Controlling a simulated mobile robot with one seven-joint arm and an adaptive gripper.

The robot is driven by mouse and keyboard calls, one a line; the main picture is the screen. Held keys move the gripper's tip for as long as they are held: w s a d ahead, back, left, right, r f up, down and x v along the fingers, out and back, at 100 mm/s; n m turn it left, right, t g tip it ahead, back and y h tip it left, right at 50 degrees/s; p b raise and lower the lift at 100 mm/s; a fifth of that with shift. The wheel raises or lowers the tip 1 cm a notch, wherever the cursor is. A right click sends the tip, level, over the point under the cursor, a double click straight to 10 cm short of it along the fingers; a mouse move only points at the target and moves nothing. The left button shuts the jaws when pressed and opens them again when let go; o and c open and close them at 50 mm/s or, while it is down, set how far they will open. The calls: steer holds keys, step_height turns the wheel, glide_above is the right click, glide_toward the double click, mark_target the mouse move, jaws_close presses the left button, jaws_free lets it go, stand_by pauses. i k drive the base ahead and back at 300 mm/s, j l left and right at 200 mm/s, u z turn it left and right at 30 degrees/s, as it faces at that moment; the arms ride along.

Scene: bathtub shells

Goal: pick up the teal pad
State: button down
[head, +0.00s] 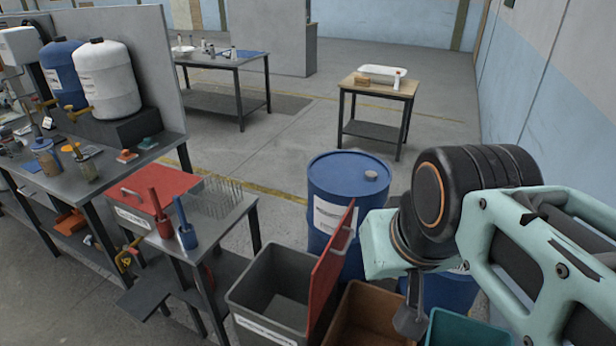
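My arm reaches in from the right. My gripper (411,318) points down at the lower middle, over the bins and far to the right of the bench. Only a dark finger part of it shows, so its opening is hidden.
A teal bin (466,331), a brown bin (372,312) and a grey bin (272,285) with a raised red lid stand in front. A blue drum (325,205) stands behind them. Blue and white containers (105,78) stand on the bench. Open floor lies beyond.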

mark_target(148, 145)
steer(key=j+u, duration=0.1)
steer(key=u, duration=0.25)
steer(key=j+u, duration=0.1)
steer(key=u, duration=0.3)
steer(key=i+j+u, duration=0.25)
steer(key=j, duration=0.25)
steer(key=i+j+u, duration=0.25)
steer(key=j, duration=0.25)
steer(key=i+j+u, duration=0.25)
steer(key=j, duration=0.2)
steer(key=i+j+u, duration=0.25)
steer(key=i, duration=0.2)
steer(key=i+j+u, duration=0.15)
steer(key=i+u, duration=0.15)
steer(key=i, duration=0.15)
steer(key=i+j, duration=0.1)
steer(key=i, duration=1.05)
steer(key=i+z, duration=0.35)
steer(key=i, duration=0.15)
steer(key=i+z, duration=0.4)
steer(key=i+j, duration=0.1)
